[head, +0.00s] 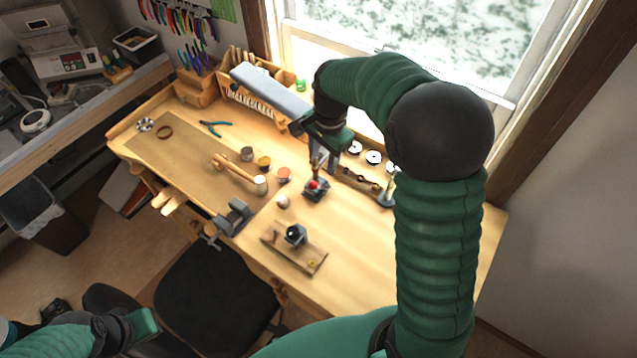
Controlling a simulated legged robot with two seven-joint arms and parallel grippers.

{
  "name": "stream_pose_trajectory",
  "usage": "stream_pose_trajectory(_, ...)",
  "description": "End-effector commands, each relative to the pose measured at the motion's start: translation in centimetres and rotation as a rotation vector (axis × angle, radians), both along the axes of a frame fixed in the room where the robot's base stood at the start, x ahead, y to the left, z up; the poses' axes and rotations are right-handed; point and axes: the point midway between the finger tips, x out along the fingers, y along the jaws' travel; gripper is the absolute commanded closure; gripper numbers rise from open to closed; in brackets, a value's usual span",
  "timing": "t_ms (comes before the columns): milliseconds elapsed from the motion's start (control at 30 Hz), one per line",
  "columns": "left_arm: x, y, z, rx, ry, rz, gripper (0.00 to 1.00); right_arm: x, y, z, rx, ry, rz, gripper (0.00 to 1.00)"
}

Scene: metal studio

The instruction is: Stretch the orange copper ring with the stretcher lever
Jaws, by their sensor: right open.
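My right gripper (321,158) is open and points down over the middle of the bench. Just below it stands a small dark device (317,192) with a red part on top, which looks like the ring stretcher. A thin reddish upright piece shows between the fingers and this device; I cannot tell whether it is the lever or whether the fingers touch it. I cannot make out the orange copper ring for certain. Part of my left arm (125,328) shows at the bottom left, away from the bench; its finger opening is not clear.
A wooden mallet (240,174) and small round pots (284,174) lie left of the device. A grey vise (233,215) is at the front edge. A wooden board with a dark tool (296,234) lies in front. A long grey-blue lamp (268,94) hangs behind. The right bench front is clear.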

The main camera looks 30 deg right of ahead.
Motion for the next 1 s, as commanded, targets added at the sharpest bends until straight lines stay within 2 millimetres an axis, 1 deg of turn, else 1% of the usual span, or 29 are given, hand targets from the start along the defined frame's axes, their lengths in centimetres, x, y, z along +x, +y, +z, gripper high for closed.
stream_pose_trajectory(33, 0.0, 0.0, 0.5, 0.000, 0.000, 0.001, 1.00, 0.0, 0.2, -1.1, 0.002, 0.007, 0.002, 0.55)
stream_pose_trajectory(300, 0.0, 0.0, 1.9, 0.000, 0.000, 0.001, 1.00, 0.6, 0.0, -8.2, 0.007, 0.005, 0.001, 0.55)
stream_pose_trajectory(400, 0.0, 0.0, 2.3, 0.000, 0.000, 0.001, 1.00, 0.8, 0.0, -10.3, 0.007, 0.004, 0.001, 0.55)
stream_pose_trajectory(500, 0.0, 0.0, 2.6, 0.000, 0.000, 0.001, 1.00, 1.1, -0.1, -12.0, 0.008, 0.002, 0.001, 0.55)
stream_pose_trajectory(633, 0.0, 0.0, 2.7, 0.000, 0.000, 0.001, 1.00, 1.4, 0.1, -12.9, 0.007, 0.001, 0.002, 0.55)
stream_pose_trajectory(867, 0.0, 0.0, 2.6, 0.000, 0.000, 0.001, 1.00, 1.4, 0.4, -13.0, 0.004, -0.001, 0.002, 0.55)
stream_pose_trajectory(1000, 0.0, 0.0, 2.6, 0.000, 0.000, 0.001, 1.00, 1.3, 0.4, -12.9, 0.003, -0.001, 0.002, 0.72)
